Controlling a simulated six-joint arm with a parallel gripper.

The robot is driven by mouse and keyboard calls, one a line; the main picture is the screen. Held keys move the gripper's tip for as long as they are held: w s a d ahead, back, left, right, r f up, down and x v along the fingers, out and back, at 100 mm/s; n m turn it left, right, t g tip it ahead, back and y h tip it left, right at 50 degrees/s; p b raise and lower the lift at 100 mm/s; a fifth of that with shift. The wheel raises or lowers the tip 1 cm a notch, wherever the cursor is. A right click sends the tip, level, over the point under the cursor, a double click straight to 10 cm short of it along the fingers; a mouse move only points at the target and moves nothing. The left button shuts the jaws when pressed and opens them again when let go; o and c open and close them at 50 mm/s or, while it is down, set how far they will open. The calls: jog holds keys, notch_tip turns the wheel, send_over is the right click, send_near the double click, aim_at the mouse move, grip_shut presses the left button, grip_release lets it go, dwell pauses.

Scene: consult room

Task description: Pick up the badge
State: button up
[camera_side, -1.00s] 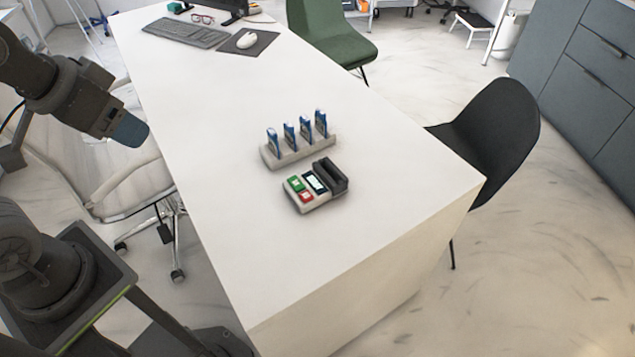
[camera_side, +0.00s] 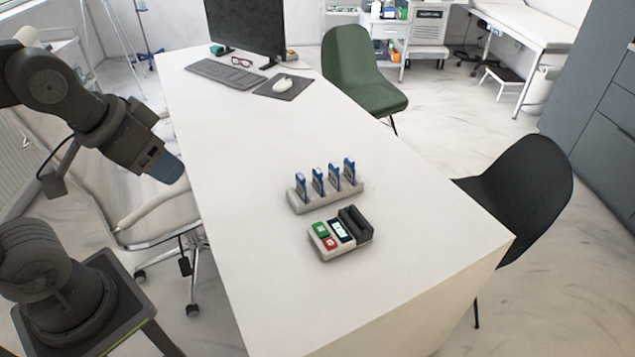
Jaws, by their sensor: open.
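Several slim blue-and-white badges (camera_side: 318,181) stand upright in a row in a pale rack (camera_side: 337,202) on the white desk. Just in front of the rack is a small pale reader (camera_side: 342,252) with a green key, a red key, a small screen and a dark slotted block. My gripper (camera_side: 170,168) is at the end of my arm at the left, beyond the desk's left edge and well apart from the badges. Its blue-grey tip points down and to the right. It is open, and I see nothing held in it. The fingers do not show separately.
A keyboard (camera_side: 222,75), a mouse (camera_side: 284,83) on a dark pad, glasses and a monitor (camera_side: 246,22) stand at the desk's far end. A black chair (camera_side: 520,185) and a green chair (camera_side: 357,70) are on the right.

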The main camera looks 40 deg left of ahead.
jog(key=shift+c, duration=0.5)
jog(key=n+g+y, duration=0.3)
jog(key=n+g, duration=0.1)
jog(key=n, duration=0.9)
send_over(316, 177)
jog(key=d, duration=0.3)
notch_tip(316, 177, down, 16)
jog(key=shift+n, duration=0.3)
jog(key=x, duration=1.3)
jog(key=shift+s+a+f, duration=0.1)
jog(key=shift+s+a, duration=0.15)
